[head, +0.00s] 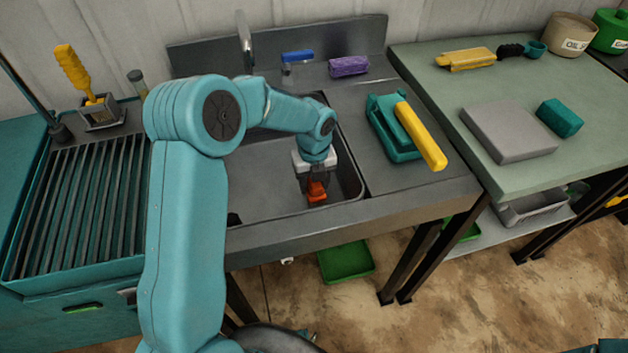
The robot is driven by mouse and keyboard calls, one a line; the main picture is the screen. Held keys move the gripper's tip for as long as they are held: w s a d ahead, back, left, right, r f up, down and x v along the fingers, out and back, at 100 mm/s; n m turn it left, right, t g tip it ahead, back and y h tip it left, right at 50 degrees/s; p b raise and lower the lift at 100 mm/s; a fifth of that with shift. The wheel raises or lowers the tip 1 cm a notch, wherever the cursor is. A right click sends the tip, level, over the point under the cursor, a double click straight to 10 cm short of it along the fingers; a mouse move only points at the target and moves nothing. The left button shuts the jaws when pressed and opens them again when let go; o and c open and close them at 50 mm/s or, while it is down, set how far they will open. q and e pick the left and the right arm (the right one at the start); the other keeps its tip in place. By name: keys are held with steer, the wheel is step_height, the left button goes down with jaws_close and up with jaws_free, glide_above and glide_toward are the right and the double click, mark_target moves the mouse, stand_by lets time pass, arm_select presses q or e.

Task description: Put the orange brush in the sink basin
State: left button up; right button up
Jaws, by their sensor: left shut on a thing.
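The orange brush (316,191) shows as a small orange piece below my left gripper (315,181). The gripper points down over the right part of the grey sink basin (270,185) and is shut on the brush. The fingers hide part of the brush. I cannot tell whether the brush touches the basin floor. My left arm covers the left part of the basin. My right gripper is not in view.
A teal tray (378,110) with a yellow-handled tool (420,136) stands right of the basin. The faucet (244,40) rises at the back. A ribbed rack (75,205) stands left.

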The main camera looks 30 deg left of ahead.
arm_select(q)
steer(key=o, duration=1.2)
steer(key=shift+r, duration=0.1)
steer(key=shift+r+p, duration=3.7)
steer(key=shift+r, duration=0.7)
step_height(320, 180, up, 16)
steer(key=shift+r, duration=0.15)
